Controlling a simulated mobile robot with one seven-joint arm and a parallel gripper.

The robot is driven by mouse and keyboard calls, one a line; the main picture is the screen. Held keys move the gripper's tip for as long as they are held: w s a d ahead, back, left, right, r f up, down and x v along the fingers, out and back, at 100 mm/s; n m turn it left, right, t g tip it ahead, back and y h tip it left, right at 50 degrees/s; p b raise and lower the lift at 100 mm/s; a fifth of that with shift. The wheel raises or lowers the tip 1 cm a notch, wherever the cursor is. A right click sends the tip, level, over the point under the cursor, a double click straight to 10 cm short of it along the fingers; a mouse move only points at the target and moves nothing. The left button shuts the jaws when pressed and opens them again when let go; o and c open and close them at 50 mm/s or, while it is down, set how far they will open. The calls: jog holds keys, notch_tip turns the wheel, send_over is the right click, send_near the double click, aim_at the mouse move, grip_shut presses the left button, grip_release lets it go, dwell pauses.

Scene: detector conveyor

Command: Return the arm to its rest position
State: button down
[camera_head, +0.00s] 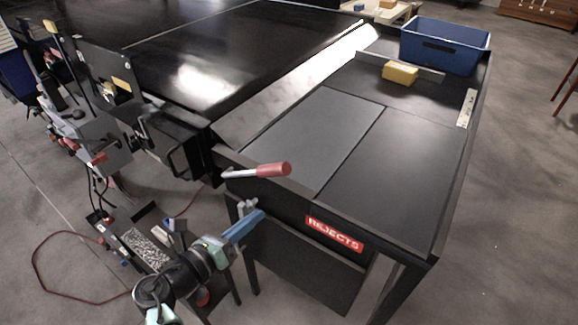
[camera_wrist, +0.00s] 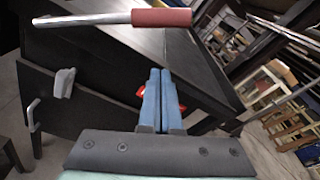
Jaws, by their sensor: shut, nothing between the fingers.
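My gripper (camera_head: 243,226) is at the lower middle of the head view, in front of the black reject table's front side. In the wrist view its two blue fingers (camera_wrist: 159,92) are together, with nothing between them. My arm reaches up to it from the bottom of the head view. A lever with a red handle (camera_head: 273,169) sticks out from the machine just above my gripper. The same red handle (camera_wrist: 161,18) shows at the top of the wrist view, apart from the fingers.
The black table (camera_head: 405,165) carries a red "REJECTS" sign (camera_head: 334,234), a yellow block (camera_head: 399,73) and a blue bin (camera_head: 444,45). The conveyor (camera_head: 215,60) lies behind. Machine parts (camera_head: 95,130) and a red cable (camera_head: 50,237) are at left. Floor at right is open.

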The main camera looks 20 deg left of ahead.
jog(key=w+d+r+m+y, duration=0.25)
jog(key=d+r+m, duration=0.6)
jog(key=m, duration=0.65)
jog(key=w+d+r+m+y, duration=0.25)
jog(key=d+r+m, duration=0.35)
jog(key=r+m, duration=0.75)
jog(key=s+d+r+m+t+b, duration=0.1)
jog(key=s+r+t, duration=0.3)
jog(key=r, duration=0.5)
jog(key=s+d+r+m+t+y+b, duration=0.1)
jog(key=s+r+m+t+b, duration=0.2)
jog(key=s+r, duration=0.4)
jog(key=s+d+r+m+t+b, duration=0.1)
jog(key=s+r+m+t, duration=0.3)
jog(key=r, duration=0.6)
jog(key=shift+s+d+r+t+y+b, duration=0.35)
jog(key=shift+s+t+b, duration=0.25)
jog(key=shift+s, duration=0.35)
jog(key=shift+m, duration=0.25)
